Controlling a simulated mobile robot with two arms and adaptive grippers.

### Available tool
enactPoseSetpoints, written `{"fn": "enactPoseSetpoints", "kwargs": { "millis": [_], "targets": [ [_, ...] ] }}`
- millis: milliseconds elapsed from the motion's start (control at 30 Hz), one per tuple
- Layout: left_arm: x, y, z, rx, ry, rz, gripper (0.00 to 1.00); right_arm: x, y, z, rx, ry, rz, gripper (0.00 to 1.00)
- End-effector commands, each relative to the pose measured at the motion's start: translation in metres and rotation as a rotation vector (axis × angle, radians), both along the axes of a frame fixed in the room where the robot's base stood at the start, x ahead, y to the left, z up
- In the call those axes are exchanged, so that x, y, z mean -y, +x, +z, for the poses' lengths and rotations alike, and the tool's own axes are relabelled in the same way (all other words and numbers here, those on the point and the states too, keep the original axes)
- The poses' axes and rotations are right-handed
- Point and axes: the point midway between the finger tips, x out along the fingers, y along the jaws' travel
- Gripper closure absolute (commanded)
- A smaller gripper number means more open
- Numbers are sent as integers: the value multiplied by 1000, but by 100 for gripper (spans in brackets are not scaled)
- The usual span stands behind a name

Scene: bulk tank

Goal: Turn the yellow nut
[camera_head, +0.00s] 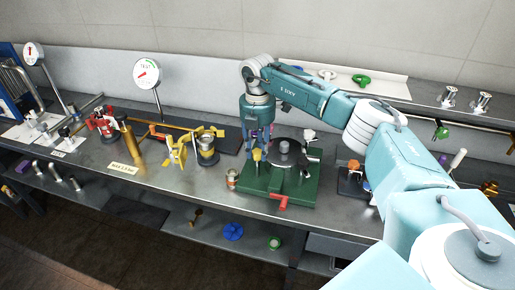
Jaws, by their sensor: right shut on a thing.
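A small yellow nut (257,155) stands upright at the left rear of a green base plate (262,186). My right gripper (259,145) points down from above and is shut on the yellow nut; its fingers hide the upper part. The contact is small in this view. My left gripper is not in view.
A dark round plate with a knob (284,146) sits on the green base, close to the right of my gripper. A red handle (283,201) juts from its front. A small can (232,178) stands to the left. Yellow fittings (177,152) and a dial gauge (147,73) are further left.

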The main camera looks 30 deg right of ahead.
Motion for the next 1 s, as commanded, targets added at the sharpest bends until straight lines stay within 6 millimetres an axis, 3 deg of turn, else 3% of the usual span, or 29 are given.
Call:
{"fn": "enactPoseSetpoints", "kwargs": {
  "millis": [400, 967, 1000],
  "targets": [
    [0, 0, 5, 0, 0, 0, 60, 1, 2, 2, 6, 0, -201, 97],
    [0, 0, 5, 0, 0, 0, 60, 1, 2, 2, 6, 0, -231, 97],
    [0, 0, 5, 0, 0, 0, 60, 1, 2, 2, 6, 0, -230, 67]
  ]
}}
